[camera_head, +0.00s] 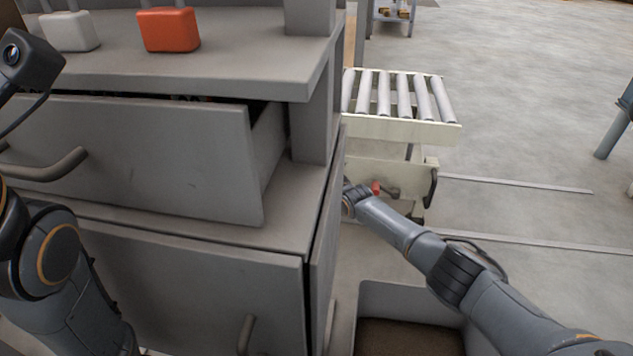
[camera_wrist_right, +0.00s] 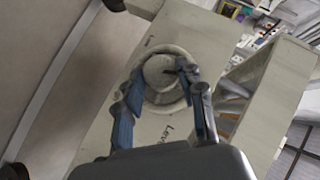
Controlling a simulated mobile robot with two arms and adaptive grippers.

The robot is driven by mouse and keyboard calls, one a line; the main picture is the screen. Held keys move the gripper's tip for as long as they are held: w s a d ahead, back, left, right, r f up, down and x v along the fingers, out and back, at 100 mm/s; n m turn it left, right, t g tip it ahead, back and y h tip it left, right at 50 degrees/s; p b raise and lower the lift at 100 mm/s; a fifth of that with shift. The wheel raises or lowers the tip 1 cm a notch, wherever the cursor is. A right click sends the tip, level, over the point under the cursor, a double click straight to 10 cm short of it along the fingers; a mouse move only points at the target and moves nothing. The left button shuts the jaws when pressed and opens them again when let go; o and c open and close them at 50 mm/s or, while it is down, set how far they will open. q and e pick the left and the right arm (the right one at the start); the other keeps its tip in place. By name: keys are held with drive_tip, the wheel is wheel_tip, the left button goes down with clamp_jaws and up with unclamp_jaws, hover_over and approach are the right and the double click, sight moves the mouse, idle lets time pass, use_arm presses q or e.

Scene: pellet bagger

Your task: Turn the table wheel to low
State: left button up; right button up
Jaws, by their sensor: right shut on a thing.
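In the right wrist view, a round grey wheel (camera_wrist_right: 160,74) with a thick rim and a small dark mark sits on a pale panel. Part of a label starting "Lev" is readable beside it. My right gripper (camera_wrist_right: 165,101) has its blue-grey fingers on either side of the wheel and is shut on it. In the head view, the roller table (camera_head: 400,127) stands beyond the cabinet. My right arm reaches towards its underside, and the cabinet's edge hides the fingertips and the wheel. My left arm shows at the left, but its fingers are out of view.
A grey cabinet (camera_head: 190,260) with a partly open drawer (camera_head: 150,155) fills the left. An open bin (camera_head: 410,295) lies below my right arm. The floor at the right is mostly clear.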

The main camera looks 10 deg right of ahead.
drive_tip(key=shift+d+f, duration=0.1)
drive_tip(key=o, duration=1.2)
drive_tip(key=shift+s, duration=0.1)
drive_tip(key=shift+v, duration=6)
